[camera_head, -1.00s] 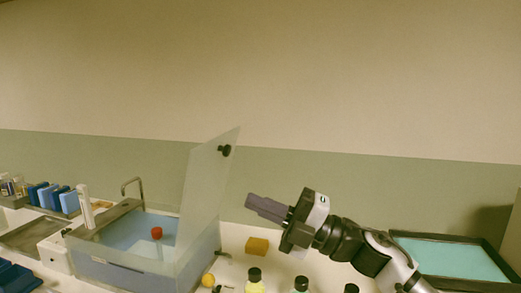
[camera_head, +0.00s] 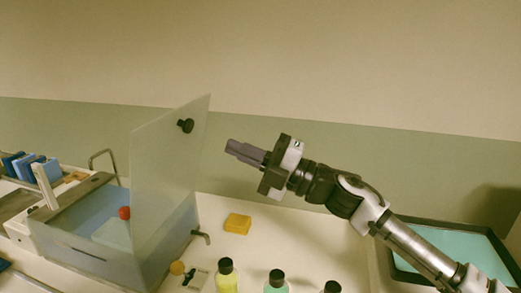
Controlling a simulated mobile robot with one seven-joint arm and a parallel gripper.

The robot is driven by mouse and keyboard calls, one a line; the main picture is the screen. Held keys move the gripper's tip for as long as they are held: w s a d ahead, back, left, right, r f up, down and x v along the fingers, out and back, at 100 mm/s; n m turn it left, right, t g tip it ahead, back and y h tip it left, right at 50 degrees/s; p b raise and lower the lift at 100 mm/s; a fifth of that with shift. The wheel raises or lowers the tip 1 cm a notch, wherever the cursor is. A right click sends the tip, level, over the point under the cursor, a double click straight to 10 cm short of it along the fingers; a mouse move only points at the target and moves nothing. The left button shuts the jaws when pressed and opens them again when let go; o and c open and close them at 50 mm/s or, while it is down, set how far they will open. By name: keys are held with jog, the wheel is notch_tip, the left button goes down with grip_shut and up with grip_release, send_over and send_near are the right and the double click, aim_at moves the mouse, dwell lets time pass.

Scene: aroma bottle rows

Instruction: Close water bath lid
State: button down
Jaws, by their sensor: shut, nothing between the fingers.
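The water bath (camera_head: 83,248) stands at the left with light blue water in its basin. Its clear lid (camera_head: 160,170) is raised near upright on the bath's right side, with a black knob (camera_head: 186,126) near its upper right corner. A red-topped object (camera_head: 124,213) sits inside the bath, partly behind the lid. My gripper (camera_head: 229,146) is shut and empty, to the right of the lid and a little below the knob's height. It points left toward the lid, and a gap shows between them.
A yellow block (camera_head: 237,223) lies right of the bath. Capped bottles, one yellow (camera_head: 227,276) and one green (camera_head: 276,282), stand at the front. A black-rimmed tray (camera_head: 455,250) is at the right. A metal tap (camera_head: 104,160) rises behind the bath. Blue racks (camera_head: 30,167) stand far left.

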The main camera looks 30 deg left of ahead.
aim_at(191, 128)
jog(key=p+x, duration=0.2)
jog(key=x, duration=0.5)
jog(key=shift+a, duration=0.2)
jog(key=shift+r, duration=0.1)
